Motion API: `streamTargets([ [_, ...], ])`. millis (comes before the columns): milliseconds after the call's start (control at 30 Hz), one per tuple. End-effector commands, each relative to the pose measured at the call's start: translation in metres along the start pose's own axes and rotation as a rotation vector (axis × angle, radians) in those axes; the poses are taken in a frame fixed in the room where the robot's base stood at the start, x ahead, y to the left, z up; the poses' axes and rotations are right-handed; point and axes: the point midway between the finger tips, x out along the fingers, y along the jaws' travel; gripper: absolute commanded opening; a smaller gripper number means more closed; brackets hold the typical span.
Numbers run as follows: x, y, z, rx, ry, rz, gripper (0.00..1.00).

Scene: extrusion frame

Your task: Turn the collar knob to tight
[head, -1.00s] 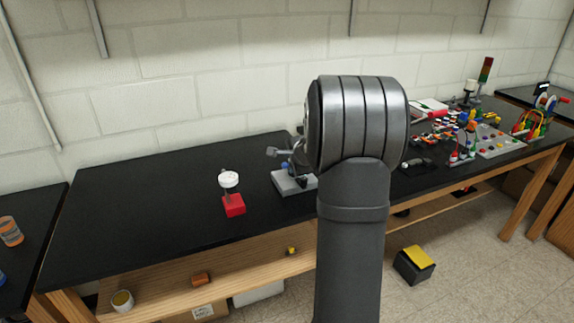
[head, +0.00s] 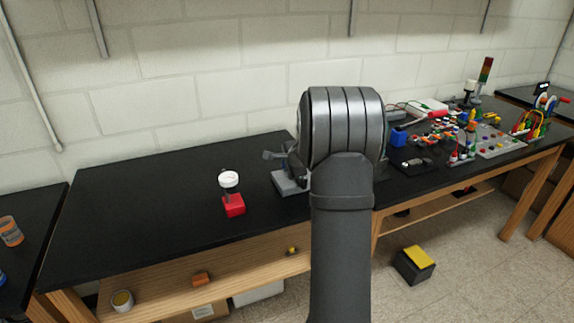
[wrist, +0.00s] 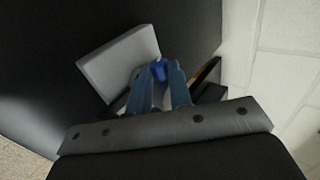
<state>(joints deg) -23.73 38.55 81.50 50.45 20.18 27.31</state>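The knob (wrist: 158,69) shows in the wrist view as a small blue piece at the tips of my gripper's two blue fingers. My gripper (wrist: 162,76) has its fingertips apart, with the knob between or just beyond them; I cannot tell whether they touch it. A light grey plate (wrist: 115,62) lies left of the fingers. In the head view a grey base (head: 287,184) shows left of my arm, with a grey and dark part (head: 276,155) above it that I cannot identify. My arm hides the knob and fingertips in that view. Any tight marking is not visible.
A red block with a white round top (head: 229,181) stands left of the base on the black bench (head: 130,200). A blue bin (head: 398,137), a dark tray (head: 412,161) and several coloured parts lie right of my arm. The bench's left part is clear.

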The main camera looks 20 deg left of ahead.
Motion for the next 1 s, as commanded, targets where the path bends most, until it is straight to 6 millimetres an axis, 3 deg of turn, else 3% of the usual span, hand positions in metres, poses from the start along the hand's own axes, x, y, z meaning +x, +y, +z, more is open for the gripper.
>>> streamTargets([
  [1000,0.001,0.006,0.0014,0.003,-0.008,-0.156,0.0],
])
